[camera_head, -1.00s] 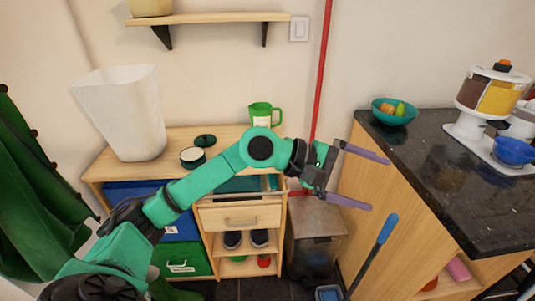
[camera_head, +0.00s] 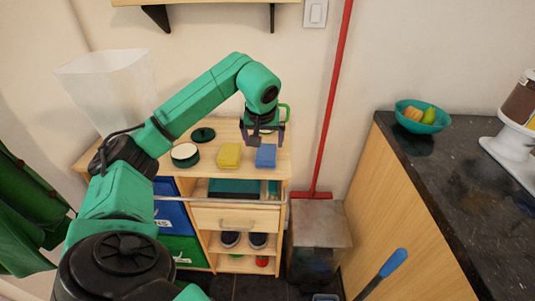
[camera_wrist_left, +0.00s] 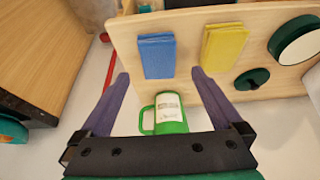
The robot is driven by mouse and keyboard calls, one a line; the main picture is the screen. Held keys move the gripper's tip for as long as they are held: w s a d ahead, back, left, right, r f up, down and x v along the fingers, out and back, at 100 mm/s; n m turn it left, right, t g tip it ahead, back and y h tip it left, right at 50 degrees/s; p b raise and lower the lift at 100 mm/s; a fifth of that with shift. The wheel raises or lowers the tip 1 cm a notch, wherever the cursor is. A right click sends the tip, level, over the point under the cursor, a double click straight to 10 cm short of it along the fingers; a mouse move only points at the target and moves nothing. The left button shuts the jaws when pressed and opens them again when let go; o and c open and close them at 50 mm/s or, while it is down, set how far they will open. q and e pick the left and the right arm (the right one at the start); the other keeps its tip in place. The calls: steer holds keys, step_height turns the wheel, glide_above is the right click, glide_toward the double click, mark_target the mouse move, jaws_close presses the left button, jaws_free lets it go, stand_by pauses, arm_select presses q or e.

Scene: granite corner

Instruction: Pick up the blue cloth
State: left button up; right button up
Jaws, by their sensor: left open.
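The blue cloth (camera_head: 265,156) lies folded flat near the front right edge of the wooden cabinet top. It also shows in the left wrist view (camera_wrist_left: 157,56), beyond the fingertips. My left gripper (camera_head: 265,138) is open and empty above the cabinet top, apart from the cloth. In the left wrist view the purple fingers (camera_wrist_left: 160,75) are spread wide, with the cloth's near end between the tips in the picture. My right gripper is not in view.
A yellow cloth (camera_head: 229,155) lies beside the blue one. A green mug (camera_wrist_left: 168,112) stands behind, partly hidden by my gripper. A round tin (camera_head: 185,155) and its dark lid (camera_head: 203,134) sit left. A red broom handle (camera_head: 332,100) leans right of the cabinet.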

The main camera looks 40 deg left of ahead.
mark_target(266, 154)
arm_select(q)
steer(key=x, duration=0.3)
steer(key=shift+w+a+f, duration=0.1)
steer(key=shift+w+f, duration=0.1)
steer(key=shift+w, duration=0.15)
steer(key=p+x, duration=0.1)
steer(key=x, duration=0.3)
steer(key=shift+w+f, duration=0.1)
steer(key=shift+w, duration=0.1)
steer(key=shift+f, duration=0.3)
steer(key=c, duration=1.2)
step_height(266, 154, up, 20)
steer(key=shift+r+p, duration=0.1)
steer(key=shift+p, duration=0.65)
steer(key=o, duration=0.6)
steer(key=shift+w, duration=0.1)
steer(key=c, duration=0.4)
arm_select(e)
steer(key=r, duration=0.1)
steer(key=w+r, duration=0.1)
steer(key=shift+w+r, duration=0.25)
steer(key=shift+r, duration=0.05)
